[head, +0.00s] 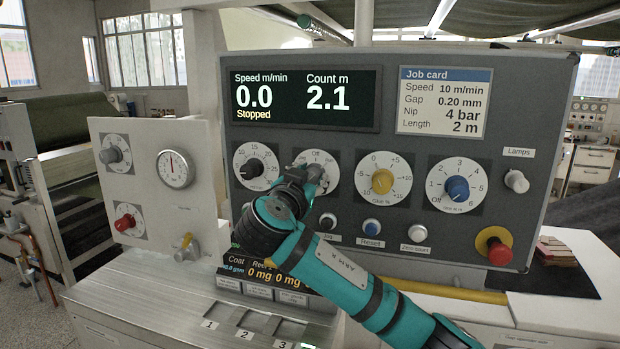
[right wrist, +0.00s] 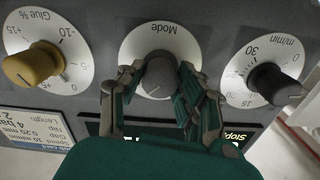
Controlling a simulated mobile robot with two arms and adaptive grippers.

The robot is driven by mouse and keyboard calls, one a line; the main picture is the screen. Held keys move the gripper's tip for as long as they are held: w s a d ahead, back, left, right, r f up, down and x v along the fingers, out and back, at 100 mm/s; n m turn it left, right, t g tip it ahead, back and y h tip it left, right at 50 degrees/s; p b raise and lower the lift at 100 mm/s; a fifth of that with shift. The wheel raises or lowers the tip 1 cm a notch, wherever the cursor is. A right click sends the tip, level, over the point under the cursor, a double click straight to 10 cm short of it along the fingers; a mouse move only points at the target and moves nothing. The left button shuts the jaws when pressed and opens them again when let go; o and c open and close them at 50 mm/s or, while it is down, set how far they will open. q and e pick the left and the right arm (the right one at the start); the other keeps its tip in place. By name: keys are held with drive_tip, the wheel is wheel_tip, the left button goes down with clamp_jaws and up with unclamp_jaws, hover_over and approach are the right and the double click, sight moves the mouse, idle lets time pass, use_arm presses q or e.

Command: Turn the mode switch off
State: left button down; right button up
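The mode switch is a grey knob on a white round dial (head: 328,170) marked "Off" at its top, on the grey control panel. In the right wrist view the grey mode knob (right wrist: 160,77) stands between my right gripper's fingers (right wrist: 161,80), which appear to touch it on both sides. In the head view my right gripper (head: 303,178) is at the dial and hides much of the knob and its lower left scale. The knob's pointer setting is not clear. My left gripper is not in view.
A speed knob (head: 251,170) is close on the left and a yellow glue knob (head: 382,181) on the right. Push buttons (head: 371,227) sit below. A red emergency button (head: 498,251) is at lower right. The display (head: 305,100) reads 0.0, Stopped.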

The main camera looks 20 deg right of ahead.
drive_tip(key=c, duration=0.6)
drive_tip(key=n+b, duration=0.1)
drive_tip(key=b, duration=0.1)
drive_tip(key=n+b, duration=0.1)
drive_tip(key=b, duration=0.1)
drive_tip(key=shift+a+f+b, duration=0.1)
drive_tip(key=shift+f+b, duration=0.25)
drive_tip(key=shift+b, duration=0.05)
drive_tip(key=shift+r+n+b, duration=0.2)
drive_tip(key=shift+n+b, duration=0.25)
drive_tip(key=shift+n, duration=0.25)
drive_tip(key=n, duration=0.5)
drive_tip(key=shift+r+b, duration=0.2)
drive_tip(key=shift+b, duration=0.1)
drive_tip(key=shift+n, duration=0.3)
drive_tip(key=o, duration=1.2)
drive_tip(key=shift+c, duration=0.2)
